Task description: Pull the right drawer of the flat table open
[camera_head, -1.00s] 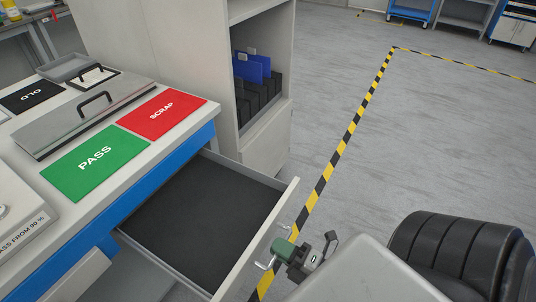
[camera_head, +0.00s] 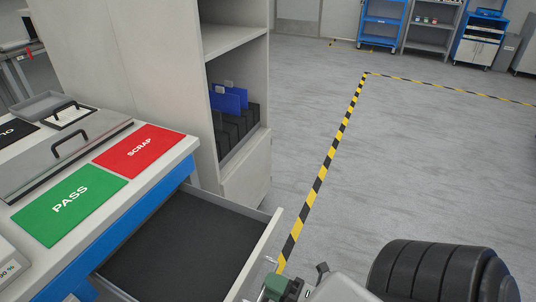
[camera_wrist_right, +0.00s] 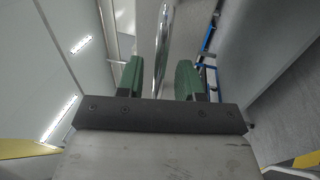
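The right drawer (camera_head: 188,244) of the flat table (camera_head: 128,205) stands well open, its dark lined inside empty where it shows. Its front panel (camera_head: 262,245) faces right and carries a thin metal handle (camera_head: 271,261), partly cut off by my gripper. My right gripper (camera_head: 274,286) is at this handle, low in the head view. In the right wrist view, the green fingers of the gripper (camera_wrist_right: 160,80) stand apart, with the shiny handle bar (camera_wrist_right: 163,40) between them. Narrow gaps show beside the bar, so the gripper looks open around it. My left gripper is out of view.
The table top holds a green PASS mat (camera_head: 70,205), a red SCRAP mat (camera_head: 140,150) and a grey lidded box (camera_head: 60,160). A tall cabinet (camera_head: 245,180) stands just behind the drawer. Open floor (camera_head: 420,170) with a striped line (camera_head: 322,172) lies to the right.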

